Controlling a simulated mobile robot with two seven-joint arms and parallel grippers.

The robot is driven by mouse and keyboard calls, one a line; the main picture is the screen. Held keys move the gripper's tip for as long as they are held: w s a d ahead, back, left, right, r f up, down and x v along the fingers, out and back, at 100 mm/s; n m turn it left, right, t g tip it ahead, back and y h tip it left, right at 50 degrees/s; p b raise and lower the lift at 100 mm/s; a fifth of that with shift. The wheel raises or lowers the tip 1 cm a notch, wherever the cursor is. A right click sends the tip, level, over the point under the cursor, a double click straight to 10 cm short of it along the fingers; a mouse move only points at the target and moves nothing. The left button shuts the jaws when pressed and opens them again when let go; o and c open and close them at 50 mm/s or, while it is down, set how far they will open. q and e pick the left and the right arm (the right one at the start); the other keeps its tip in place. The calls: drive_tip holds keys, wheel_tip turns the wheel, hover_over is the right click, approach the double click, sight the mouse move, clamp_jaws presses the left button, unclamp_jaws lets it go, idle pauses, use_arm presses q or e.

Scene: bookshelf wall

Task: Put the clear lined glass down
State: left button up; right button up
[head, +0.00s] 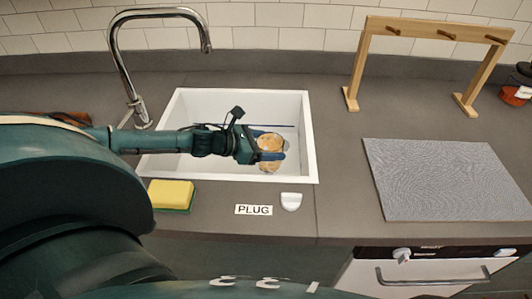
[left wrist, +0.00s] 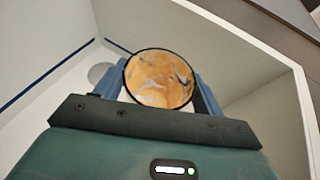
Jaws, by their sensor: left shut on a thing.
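My left gripper (head: 272,146) is over the white sink (head: 308,140), its blue fingers shut on a small round vessel, which I take as the glass (head: 270,141). The glass shows orange-brown and whitish patches. In the left wrist view the glass (left wrist: 160,79) shows a dark round rim with the same patches inside it, between the blue fingers. A gap between the glass and the sink floor cannot be made out. The lower part of the glass is partly hidden by the fingers. My right gripper is out of view.
A chrome faucet (head: 122,62) stands behind the sink. A yellow sponge (head: 171,194), a PLUG label (head: 253,210) and a white plug (head: 291,201) lie in front. A grey mat (head: 448,180) and a wooden rack (head: 436,29) are on the right. Counter between sink and mat is clear.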

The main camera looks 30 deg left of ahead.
use_arm(q)
drive_tip(key=shift+f, duration=1.85)
drive_tip(key=shift+f+b, duration=0.25)
drive_tip(key=shift+b, duration=0.1)
drive_tip(key=o, duration=1.6)
drive_tip(key=shift+c, duration=0.2)
drive_tip(key=shift+r, duration=0.25)
drive_tip(key=v, duration=0.7)
drive_tip(key=shift+s+b, duration=0.2)
drive_tip(key=shift+b, duration=0.1)
drive_tip(key=shift+a+r, duration=0.1)
